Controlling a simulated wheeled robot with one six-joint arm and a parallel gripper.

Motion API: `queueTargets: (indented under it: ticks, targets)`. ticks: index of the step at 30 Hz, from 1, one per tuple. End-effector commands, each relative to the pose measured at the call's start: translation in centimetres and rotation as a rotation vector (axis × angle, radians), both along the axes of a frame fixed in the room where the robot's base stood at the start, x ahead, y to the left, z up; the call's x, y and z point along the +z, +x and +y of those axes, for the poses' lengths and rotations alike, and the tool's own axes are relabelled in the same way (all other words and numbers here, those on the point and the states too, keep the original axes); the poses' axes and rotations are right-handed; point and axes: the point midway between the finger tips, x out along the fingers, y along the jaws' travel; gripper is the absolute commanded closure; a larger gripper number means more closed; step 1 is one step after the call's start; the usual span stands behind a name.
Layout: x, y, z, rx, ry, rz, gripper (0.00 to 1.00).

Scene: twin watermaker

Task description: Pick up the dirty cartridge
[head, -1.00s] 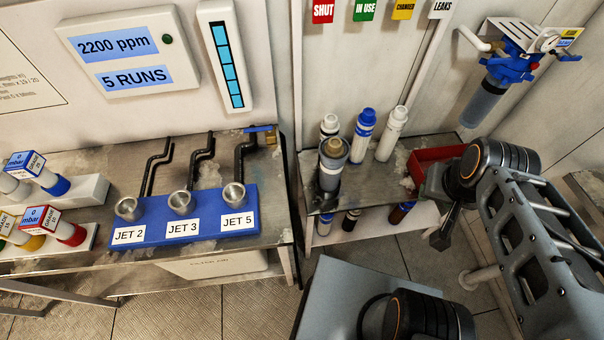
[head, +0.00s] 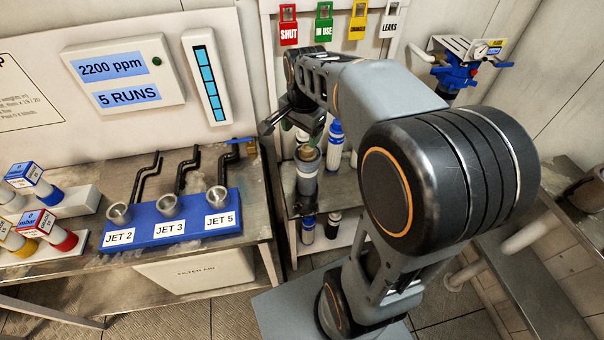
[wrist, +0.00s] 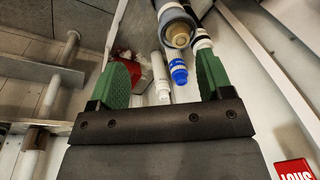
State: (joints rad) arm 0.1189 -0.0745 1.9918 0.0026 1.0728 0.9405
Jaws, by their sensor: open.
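A cartridge with a brownish top stands upright in a grey cup (head: 308,175) on the small shelf, in the head view; I take it to be the dirty cartridge (head: 307,153). In the wrist view its brown round end (wrist: 180,38) shows at the top, beyond and between my fingers. My gripper (head: 292,124) is above the shelf, close to the cup and a little higher. Its two green fingers (wrist: 164,76) are spread apart, with nothing held between them. My arm hides part of the shelf in the head view.
A blue-capped cartridge (head: 335,132) and a white one (wrist: 160,76) stand near the cup. A red bin (wrist: 137,76) lies beyond them. More cartridges (head: 308,229) stand on the lower shelf. The blue jet block (head: 170,222) is on the left bench.

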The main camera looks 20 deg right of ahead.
Motion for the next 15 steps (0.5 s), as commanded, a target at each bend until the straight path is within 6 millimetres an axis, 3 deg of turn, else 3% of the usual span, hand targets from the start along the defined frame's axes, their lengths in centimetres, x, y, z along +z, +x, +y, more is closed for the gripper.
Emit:
queueTargets:
  ticks: [1,6,10,15]
  targets:
    - [-0.1,2.0,-1.0,-0.142,0.020,0.027,0.27]
    - [-1.0,6.7,-3.7,-0.576,0.066,0.084,0.27]
    - [-1.9,8.8,-5.2,-0.804,0.080,0.112,0.27]
    - [-3.3,10.1,-6.3,-0.958,0.086,0.131,0.27]
